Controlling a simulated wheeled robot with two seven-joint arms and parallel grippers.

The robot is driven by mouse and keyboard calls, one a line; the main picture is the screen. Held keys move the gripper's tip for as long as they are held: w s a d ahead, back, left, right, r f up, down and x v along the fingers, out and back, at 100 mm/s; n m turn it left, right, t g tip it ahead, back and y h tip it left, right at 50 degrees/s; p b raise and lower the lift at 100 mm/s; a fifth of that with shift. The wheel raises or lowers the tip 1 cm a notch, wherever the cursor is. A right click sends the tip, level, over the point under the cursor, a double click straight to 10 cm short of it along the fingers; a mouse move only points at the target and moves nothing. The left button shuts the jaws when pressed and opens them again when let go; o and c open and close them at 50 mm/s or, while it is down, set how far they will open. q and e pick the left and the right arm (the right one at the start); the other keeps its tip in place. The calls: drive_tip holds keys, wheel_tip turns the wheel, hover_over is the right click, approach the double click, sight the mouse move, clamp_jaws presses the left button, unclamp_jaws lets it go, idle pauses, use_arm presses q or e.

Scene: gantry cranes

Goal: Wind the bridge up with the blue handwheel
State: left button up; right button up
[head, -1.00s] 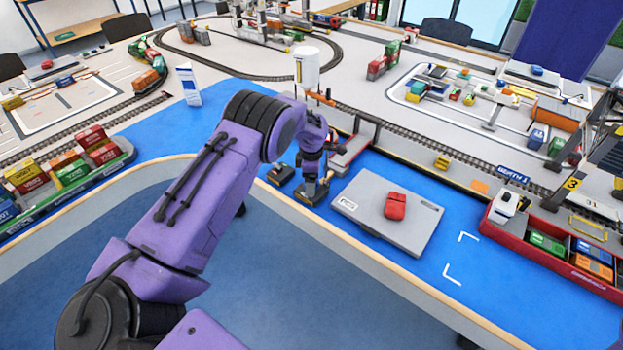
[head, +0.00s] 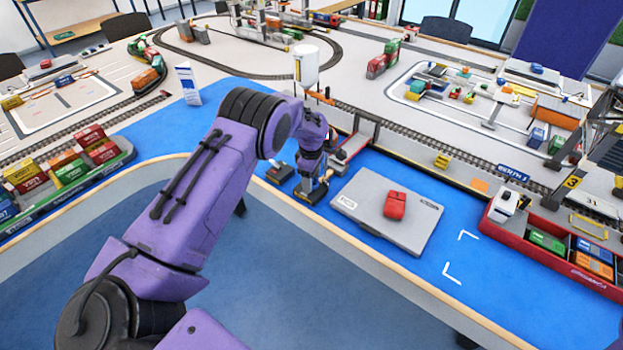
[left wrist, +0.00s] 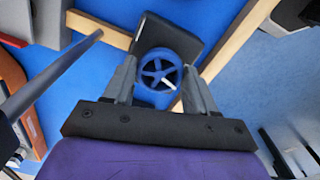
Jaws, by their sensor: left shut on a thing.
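In the head view my left gripper (head: 312,187) is low over the blue strip at the table's near edge, and the wheel is hidden there. A grey and red piece (head: 352,148) by the rail line, behind the gripper, may be the bridge; I cannot tell whether it is raised. My right gripper is out of view.
A grey flat case (head: 365,222) with a red object (head: 395,205) on it lies right of the gripper. A small dark box (head: 280,172) is close on its left. A white cylinder (head: 306,67) stands behind. A red tray (head: 560,258) with containers is at the right.

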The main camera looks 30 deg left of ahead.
use_arm(q)
drive_tip(key=m, duration=0.4)
drive_tip(key=shift+m, duration=0.3)
drive_tip(key=m, duration=0.5)
drive_tip(key=shift+b, duration=0.3)
drive_tip(key=m, duration=0.6)
drive_tip(key=shift+a, duration=0.1)
drive_tip(key=m+b, duration=0.1)
drive_tip(key=m, duration=0.3)
drive_tip(key=shift+m, duration=0.3)
drive_tip(key=m, duration=0.5)
drive_tip(key=shift+b, duration=0.3)
drive_tip(key=m, duration=0.4)
drive_tip(key=shift+m+b, duration=0.3)
drive_tip(key=shift+m, duration=0.1)
drive_tip(key=m, duration=0.5)
drive_tip(key=shift+m+b, duration=0.3)
drive_tip(key=shift+b, duration=0.1)
drive_tip(key=m, duration=0.4)
drive_tip(key=shift+r+m+b, duration=0.1)
drive_tip(key=shift+m+b, duration=0.2)
